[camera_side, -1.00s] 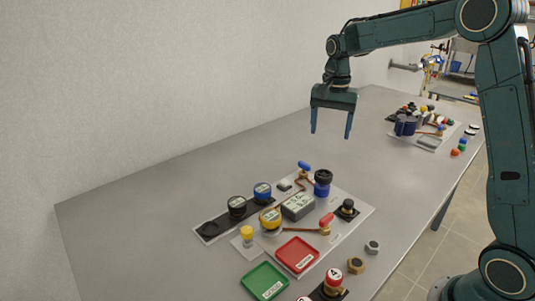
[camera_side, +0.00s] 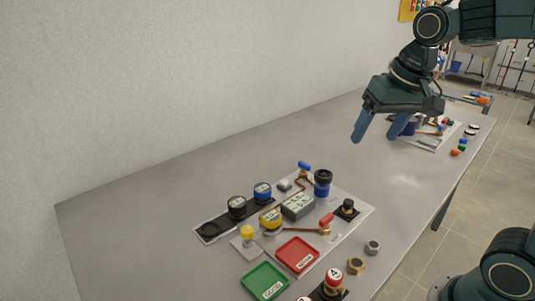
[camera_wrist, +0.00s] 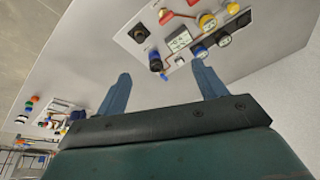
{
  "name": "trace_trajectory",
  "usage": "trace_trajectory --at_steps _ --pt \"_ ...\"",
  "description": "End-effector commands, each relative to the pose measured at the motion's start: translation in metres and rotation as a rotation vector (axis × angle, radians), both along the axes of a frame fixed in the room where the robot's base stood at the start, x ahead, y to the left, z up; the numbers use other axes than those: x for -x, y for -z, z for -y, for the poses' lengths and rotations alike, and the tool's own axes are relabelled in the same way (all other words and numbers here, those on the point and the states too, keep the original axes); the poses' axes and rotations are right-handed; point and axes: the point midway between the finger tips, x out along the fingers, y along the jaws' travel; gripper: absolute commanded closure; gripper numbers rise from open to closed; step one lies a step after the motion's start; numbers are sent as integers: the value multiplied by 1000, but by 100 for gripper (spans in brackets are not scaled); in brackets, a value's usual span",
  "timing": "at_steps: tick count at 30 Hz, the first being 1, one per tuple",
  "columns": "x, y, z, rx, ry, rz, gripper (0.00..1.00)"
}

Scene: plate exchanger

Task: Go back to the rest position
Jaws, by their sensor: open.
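My gripper (camera_side: 378,130) is open and empty, raised above the far half of the grey table (camera_side: 130,215) in the side view. Its two blue fingers point down and toward the lower left, well clear of the near plate exchanger board (camera_side: 345,215). In the wrist view the open fingers of my gripper (camera_wrist: 160,85) show with nothing between them, and the board's parts lie beyond them at the top.
A green tray (camera_side: 265,281) lies in front. A second board (camera_side: 425,143) stands at the far end, partly behind my gripper. The table's left side is bare.

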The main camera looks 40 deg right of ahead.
Motion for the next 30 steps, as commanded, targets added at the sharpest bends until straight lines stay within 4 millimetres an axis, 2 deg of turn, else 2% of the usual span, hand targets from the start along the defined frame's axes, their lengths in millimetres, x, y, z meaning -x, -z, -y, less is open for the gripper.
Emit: trace_trajectory --at_steps 1,9,15,21,30 --pt "11 0 -4 10 -34 18 30" --pt "63 9 -19 70 -222 100 30" --pt "92 22 -26 112 -338 149 30" --pt "105 29 -28 134 -392 175 30" --pt "106 30 -29 136 -400 176 30"
